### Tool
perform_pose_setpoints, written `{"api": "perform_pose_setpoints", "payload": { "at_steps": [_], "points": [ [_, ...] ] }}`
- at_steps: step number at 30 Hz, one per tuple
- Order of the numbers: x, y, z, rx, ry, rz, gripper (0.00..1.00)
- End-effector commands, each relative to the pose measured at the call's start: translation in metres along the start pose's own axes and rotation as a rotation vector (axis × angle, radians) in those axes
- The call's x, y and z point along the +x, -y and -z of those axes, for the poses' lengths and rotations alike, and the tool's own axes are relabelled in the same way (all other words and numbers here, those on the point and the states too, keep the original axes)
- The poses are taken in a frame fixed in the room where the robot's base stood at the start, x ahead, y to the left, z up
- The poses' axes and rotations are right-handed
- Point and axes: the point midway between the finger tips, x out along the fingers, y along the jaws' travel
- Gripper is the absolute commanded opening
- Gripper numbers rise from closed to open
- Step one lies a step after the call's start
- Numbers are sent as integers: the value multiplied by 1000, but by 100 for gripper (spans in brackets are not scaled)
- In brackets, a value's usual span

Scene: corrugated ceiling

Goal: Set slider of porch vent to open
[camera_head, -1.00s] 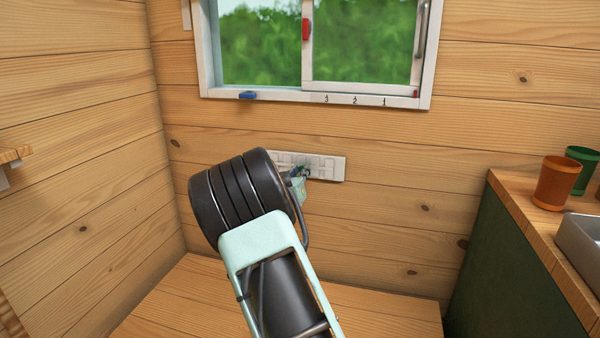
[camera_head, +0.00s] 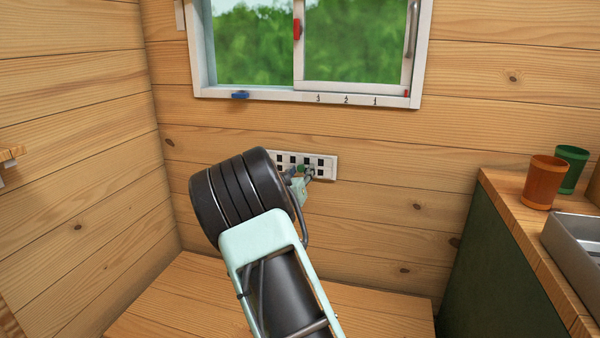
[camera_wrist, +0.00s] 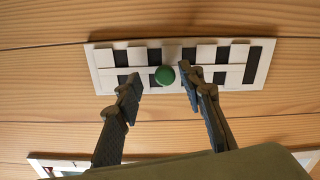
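The porch vent is a white slotted plate (camera_head: 331,168) on the wooden wall below the window. Its slots show as dark openings, also in the wrist view (camera_wrist: 258,62). The slider carries a round green knob (camera_wrist: 165,76), which also shows in the head view (camera_head: 300,168). My gripper (camera_wrist: 160,78) is at the vent with its two fingers apart, one on each side of the knob. Gaps show between the knob and both fingertips. In the head view my gripper (camera_head: 303,180) is partly hidden behind my arm, which also covers the vent's left end.
A white-framed window (camera_head: 300,93) with a red handle (camera_head: 297,29) and a blue piece (camera_head: 240,95) is above the vent. A wooden surface (camera_head: 190,300) lies below. At right, a counter (camera_head: 510,190) holds an orange cup (camera_head: 544,182), a green cup (camera_head: 571,168) and a metal sink (camera_head: 575,240).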

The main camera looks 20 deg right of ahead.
Motion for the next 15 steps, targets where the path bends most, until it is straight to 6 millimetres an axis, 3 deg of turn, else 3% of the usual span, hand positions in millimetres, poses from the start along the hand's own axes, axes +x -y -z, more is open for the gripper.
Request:
{"api": "perform_pose_setpoints", "payload": {
  "at_steps": [8, 15],
  "points": [
    [-8, 2, 2, 2, -1, 4, 36],
    [-48, 3, 2, 2, 0, 6, 36]
  ]
}}
